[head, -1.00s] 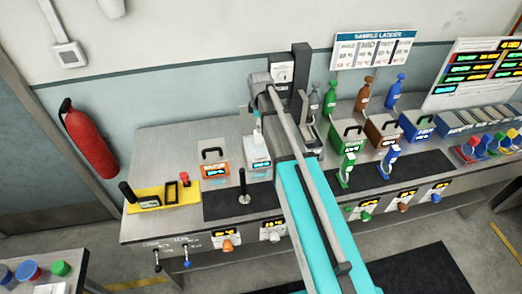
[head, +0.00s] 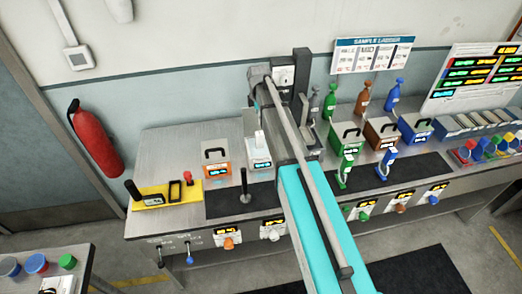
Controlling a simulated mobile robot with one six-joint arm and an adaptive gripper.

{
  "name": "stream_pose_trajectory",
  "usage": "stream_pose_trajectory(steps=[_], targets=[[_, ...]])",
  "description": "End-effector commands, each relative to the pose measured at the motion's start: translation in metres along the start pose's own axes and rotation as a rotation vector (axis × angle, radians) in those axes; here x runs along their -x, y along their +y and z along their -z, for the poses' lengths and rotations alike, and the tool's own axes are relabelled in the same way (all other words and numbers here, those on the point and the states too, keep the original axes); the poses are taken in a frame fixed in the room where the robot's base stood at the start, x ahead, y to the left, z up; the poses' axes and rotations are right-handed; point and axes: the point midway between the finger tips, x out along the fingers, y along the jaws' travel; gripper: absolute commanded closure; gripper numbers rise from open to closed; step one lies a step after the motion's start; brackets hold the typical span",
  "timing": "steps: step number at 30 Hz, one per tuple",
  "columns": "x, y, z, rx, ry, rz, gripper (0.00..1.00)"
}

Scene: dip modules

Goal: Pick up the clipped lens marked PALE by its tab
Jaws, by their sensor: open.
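No lens marked PALE can be made out; lettering this small is unreadable. A yellow tray (head: 154,203) at the left end of the bench holds a small dark-framed piece (head: 175,191), a dark upright handle (head: 132,190) and a red-topped piece (head: 188,178). I cannot tell whether any is the clipped lens. My arm reaches from the lower right to the back of the bench. My gripper (head: 258,108) points down at its end, small and partly hidden, above a white box (head: 258,152). It is open, with nothing visible in it, and right of and behind the tray.
An orange box (head: 216,172) and a black upright post (head: 244,188) stand between tray and arm. Green (head: 346,146), brown (head: 381,133) and blue (head: 415,130) boxes stand right of my arm. A side table (head: 82,272) is lower left. Bare bench lies behind the tray.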

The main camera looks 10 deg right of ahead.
Motion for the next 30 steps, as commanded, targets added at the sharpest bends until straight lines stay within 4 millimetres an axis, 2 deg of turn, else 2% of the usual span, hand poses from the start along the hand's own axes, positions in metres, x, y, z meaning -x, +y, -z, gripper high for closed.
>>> stream_pose_trajectory(steps=[30], targets=[[-0.076, 0.000, -0.002, -0.003, 0.000, 0.000, 0.17]])
